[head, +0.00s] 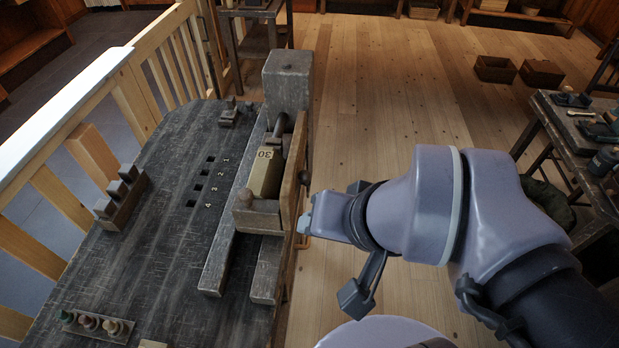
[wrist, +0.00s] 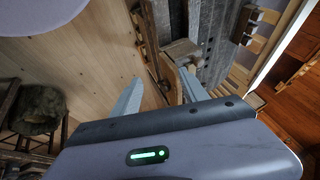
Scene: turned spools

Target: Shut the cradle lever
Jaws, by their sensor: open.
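The wooden cradle (head: 258,215) stands at the right edge of the dark bench. It holds a tan block marked 30 (head: 265,172). A long brown wooden bar (head: 291,175), seemingly the lever, runs along its right side with a dark knob (head: 304,178); I cannot tell how far it is closed. My gripper (head: 304,220) is beside the bar's near end, to its right; contact is unclear. In the wrist view my gripper (wrist: 162,90) has two spread fingers with nothing held. The cradle's end block (wrist: 181,50) shows beyond the fingertips.
The bench (head: 165,240) has numbered square holes, a block rack (head: 122,198) at left and a tray of small pegs (head: 97,325) in front. A pale railing (head: 110,90) borders the left. Another table (head: 585,125) stands at right. Open floor lies between.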

